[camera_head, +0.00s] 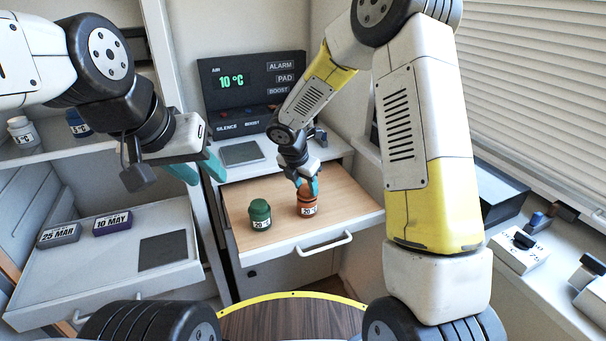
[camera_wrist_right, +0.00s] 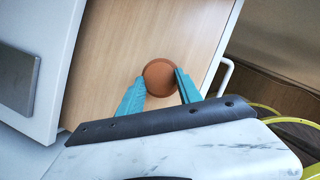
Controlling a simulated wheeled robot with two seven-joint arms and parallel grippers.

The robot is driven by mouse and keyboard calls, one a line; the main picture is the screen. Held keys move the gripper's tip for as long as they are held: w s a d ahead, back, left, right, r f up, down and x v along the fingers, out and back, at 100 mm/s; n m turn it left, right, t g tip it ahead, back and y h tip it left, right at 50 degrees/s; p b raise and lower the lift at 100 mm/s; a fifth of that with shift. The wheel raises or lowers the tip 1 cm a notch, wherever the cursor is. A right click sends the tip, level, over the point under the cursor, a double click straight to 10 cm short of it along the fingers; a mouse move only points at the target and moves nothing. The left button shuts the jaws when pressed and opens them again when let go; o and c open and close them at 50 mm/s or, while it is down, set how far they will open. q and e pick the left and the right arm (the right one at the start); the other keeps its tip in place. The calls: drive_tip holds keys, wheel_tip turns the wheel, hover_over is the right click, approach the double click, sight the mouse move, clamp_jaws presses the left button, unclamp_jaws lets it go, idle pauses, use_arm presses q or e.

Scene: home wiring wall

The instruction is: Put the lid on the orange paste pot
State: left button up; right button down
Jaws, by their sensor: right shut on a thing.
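The orange paste pot (camera_head: 307,209) stands upright on the wooden drawer board, with a white label on its front. My right gripper (camera_head: 308,188) is directly above it, with its teal fingers shut on the orange lid (camera_wrist_right: 160,77). In the right wrist view the lid is a round orange-brown disc between the two fingertips, and it hides the pot below. The lid is at the pot's mouth; I cannot tell whether it is seated or just above. My left gripper (camera_head: 200,170) is open and empty, off to the left, with its teal fingers apart.
A green lidded pot (camera_head: 260,214) stands left of the orange pot. The open drawer (camera_head: 340,222) has a white handle in front. A left drawer (camera_head: 110,262) holds two date blocks and a dark pad. A dark display panel (camera_head: 250,85) stands behind.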

drive_tip(key=shift+f, duration=0.55)
drive_tip(key=c, duration=0.7)
unclamp_jaws()
drive_tip(key=v, duration=0.7)
drive_tip(key=shift+s+a+r, duration=0.1)
drive_tip(key=shift+s+r, duration=0.1)
drive_tip(key=shift+r, duration=0.15)
